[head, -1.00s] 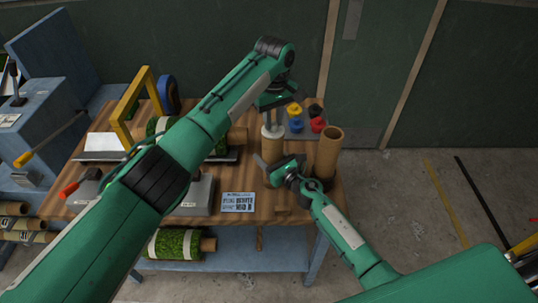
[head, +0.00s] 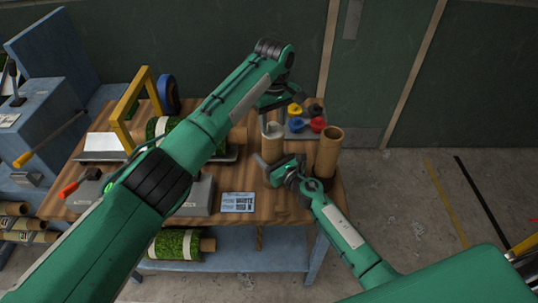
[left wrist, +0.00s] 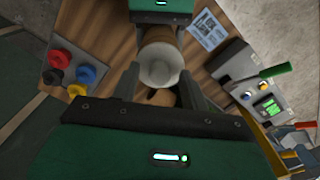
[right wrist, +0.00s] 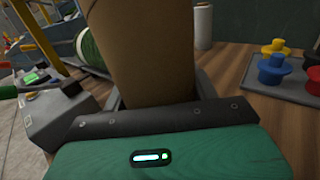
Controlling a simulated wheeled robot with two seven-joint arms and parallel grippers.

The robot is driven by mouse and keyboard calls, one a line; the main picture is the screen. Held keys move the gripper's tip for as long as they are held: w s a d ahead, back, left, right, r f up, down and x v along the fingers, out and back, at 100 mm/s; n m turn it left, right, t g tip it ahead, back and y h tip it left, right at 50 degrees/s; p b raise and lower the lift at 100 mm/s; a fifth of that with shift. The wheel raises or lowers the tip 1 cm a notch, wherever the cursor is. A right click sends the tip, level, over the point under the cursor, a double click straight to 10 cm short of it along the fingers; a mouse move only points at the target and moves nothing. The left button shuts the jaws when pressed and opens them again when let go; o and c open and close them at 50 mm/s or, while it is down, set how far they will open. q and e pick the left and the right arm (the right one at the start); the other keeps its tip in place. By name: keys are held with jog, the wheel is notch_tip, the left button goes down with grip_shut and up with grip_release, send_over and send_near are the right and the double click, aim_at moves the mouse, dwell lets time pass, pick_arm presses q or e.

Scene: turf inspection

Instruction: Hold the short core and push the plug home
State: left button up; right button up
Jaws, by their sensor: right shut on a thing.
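The short core (head: 273,150) is a brown cardboard tube standing upright near the table's right side. My right gripper (head: 270,166) is shut on its lower part; the core fills the right wrist view (right wrist: 145,50) between the fingers. A pale plug (left wrist: 160,66) sits at the core's upper end in the left wrist view; whether a gap is left under its rim is hidden. My left gripper (left wrist: 160,80) is above the core, its fingers apart on either side of the plug. In the head view, the left hand partly covers the plug.
A taller brown tube (head: 328,152) stands just right of the short core. A grey tray holds yellow (head: 294,109), blue (head: 296,125), red (head: 317,124) and black (head: 315,109) plugs behind it. A printed card (head: 238,202) and a grey device (head: 197,197) lie to the left.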

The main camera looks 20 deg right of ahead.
pick_arm(q)
jog(key=shift+r, duration=0.1)
notch_tip(320, 180, up, 12)
dwell(0.6)
pick_arm(e)
jog(key=o, duration=1.2)
jog(key=shift+s, duration=0.1)
jog(key=v, duration=1.2)
jog(key=shift+f, duration=0.1)
